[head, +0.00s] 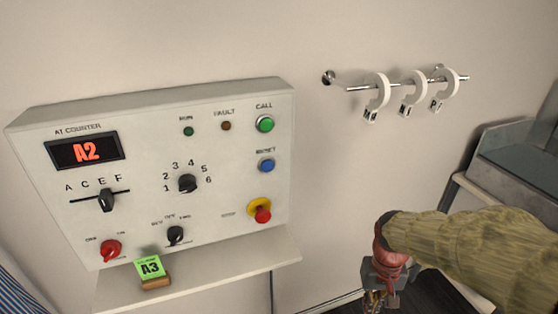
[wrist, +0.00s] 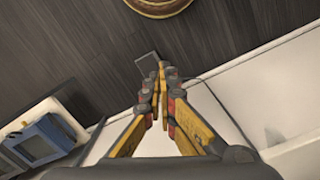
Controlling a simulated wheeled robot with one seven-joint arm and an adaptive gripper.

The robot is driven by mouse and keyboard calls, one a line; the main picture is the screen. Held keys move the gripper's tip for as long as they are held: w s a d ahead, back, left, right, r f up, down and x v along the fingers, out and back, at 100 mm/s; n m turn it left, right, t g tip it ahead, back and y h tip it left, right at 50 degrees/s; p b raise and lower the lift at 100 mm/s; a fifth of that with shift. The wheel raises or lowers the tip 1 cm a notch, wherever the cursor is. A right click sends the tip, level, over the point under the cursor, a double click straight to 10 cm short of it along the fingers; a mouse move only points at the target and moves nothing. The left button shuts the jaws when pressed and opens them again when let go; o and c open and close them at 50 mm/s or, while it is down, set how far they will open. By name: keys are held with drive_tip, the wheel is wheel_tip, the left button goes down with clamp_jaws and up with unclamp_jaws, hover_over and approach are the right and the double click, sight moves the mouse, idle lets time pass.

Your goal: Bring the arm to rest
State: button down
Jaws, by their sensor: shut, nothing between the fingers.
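My gripper (head: 374,301) hangs low at the bottom right of the head view, pointing down, at the end of my sleeved arm. Its fingertips are partly cut off by the lower edge there. In the wrist view my gripper (wrist: 160,75) shows its yellow and black fingers closed together with nothing between them. It is apart from the panel, the shelf and the rail.
A control panel (head: 225,105) reading A2 is on the left. A shelf (head: 215,277) below holds a block with a green A3 card (head: 149,267). A wall rail (head: 355,88) carries white hooks (head: 377,92). A grey case (head: 510,150) stands far right.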

drive_tip(key=s+a+r+t+p, duration=0.1)
drive_tip(key=s+a+r+t, duration=0.1)
drive_tip(key=s+r, duration=0.3)
drive_tip(key=s+a+r+n+t+p, duration=0.1)
drive_tip(key=s+r+t, duration=0.3)
drive_tip(key=r, duration=0.9)
drive_tip(key=shift+s+a+r+p, duration=0.35)
drive_tip(key=shift+s+a+r, duration=0.05)
drive_tip(key=shift+a, duration=0.1)
drive_tip(key=shift+d, duration=0.1)
idle(1.6)
